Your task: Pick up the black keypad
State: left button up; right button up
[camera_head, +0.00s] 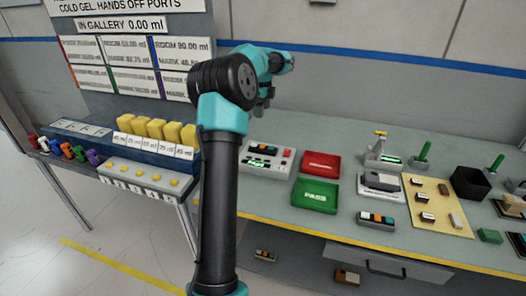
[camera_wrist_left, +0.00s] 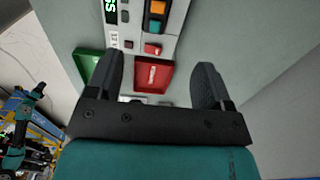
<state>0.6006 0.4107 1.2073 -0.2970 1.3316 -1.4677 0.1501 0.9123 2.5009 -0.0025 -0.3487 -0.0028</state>
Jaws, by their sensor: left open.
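No part is clearly marked as the black keypad. A dark grey block with orange, teal and white keys (camera_head: 375,219) lies near the front edge of the bench and looks most like it. It cannot be made out in the left wrist view. My left gripper (camera_head: 265,99) is raised over the back of the bench, well apart from that block. In the left wrist view its two black fingers (camera_wrist_left: 162,85) are spread with nothing held between them. My right gripper cannot be made out in either view.
A red tray (camera_head: 319,165) and green PASS tray (camera_head: 315,195) sit beside a white tester panel (camera_head: 265,158). A beige mat (camera_head: 437,224) with small parts and a black bin (camera_head: 471,182) are at right. More blocks lie on a lower shelf.

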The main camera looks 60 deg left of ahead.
pick_arm(q)
send_over(263, 145)
notch_tip(263, 145, down, 12)
jog(key=shift+s+a+f, duration=0.1)
jog(key=shift+a+f, duration=0.05)
dwell(0.3)
jog(key=shift+d+f, duration=0.2)
jog(key=shift+f, duration=2.4)
jog(key=c, duration=1.1)
jog(key=shift+o, duration=0.2)
jog(key=shift+r, duration=0.1)
jog(key=shift+r, duration=1.7)
jog(key=s+d+r, duration=0.1)
jog(key=s+d, duration=0.7)
jog(key=d, duration=0.5)
jog(key=shift+s+d+r, duration=0.25)
jog(key=shift+s, duration=0.15)
